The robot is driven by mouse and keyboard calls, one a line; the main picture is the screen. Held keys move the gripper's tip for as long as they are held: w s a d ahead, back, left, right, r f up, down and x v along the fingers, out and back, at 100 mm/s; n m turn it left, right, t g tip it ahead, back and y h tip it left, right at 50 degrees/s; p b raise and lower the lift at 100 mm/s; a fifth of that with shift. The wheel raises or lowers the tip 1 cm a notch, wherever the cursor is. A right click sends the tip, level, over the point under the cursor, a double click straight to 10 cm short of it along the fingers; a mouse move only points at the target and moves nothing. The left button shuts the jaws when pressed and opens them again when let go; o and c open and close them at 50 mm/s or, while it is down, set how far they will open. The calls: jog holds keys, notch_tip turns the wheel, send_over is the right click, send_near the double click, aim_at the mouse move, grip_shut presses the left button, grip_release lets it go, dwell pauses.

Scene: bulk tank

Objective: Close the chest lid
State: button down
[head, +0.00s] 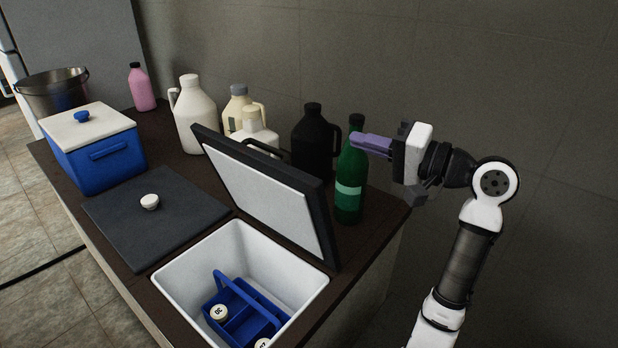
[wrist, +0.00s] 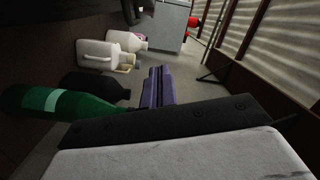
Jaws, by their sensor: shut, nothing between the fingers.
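The chest (head: 182,294) is an open white-walled box at the front of the counter. Its lid (head: 268,195), dark with a white inner face, stands raised and tilted back at the chest's far edge. A blue divided caddy (head: 243,312) with white round-topped items sits inside the chest. My gripper (head: 354,140) has purple fingers that are shut and empty. In the head view it is to the right of and above the lid, overlapping the green bottle (head: 348,190); I cannot tell whether they touch. The fingers also show in the wrist view (wrist: 158,75).
Behind the lid stand a black jug (head: 312,145), a white jug (head: 190,115) and cream jugs (head: 240,105). A blue cooler (head: 100,160), a dark mat (head: 140,225) with a white knob, a pink bottle (head: 141,88) and a metal bucket (head: 52,94) are at left.

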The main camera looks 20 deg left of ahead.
jog(key=s+d+f+g, duration=0.2)
jog(key=s+d, duration=0.1)
jog(key=d, duration=0.2)
jog(key=shift+s+a+f+p, duration=0.25)
jog(key=shift+s+a+p, duration=0.2)
jog(key=shift+a, duration=1.35)
jog(key=shift+s+a+f+p, duration=0.2)
jog(key=shift+s+a+p, duration=0.25)
jog(key=shift+a, duration=1.4)
jog(key=shift+s+a+f+p, duration=0.25)
jog(key=shift+s+a+p, duration=0.15)
jog(key=shift+a, duration=1.4)
jog(key=shift+a+f, duration=0.1)
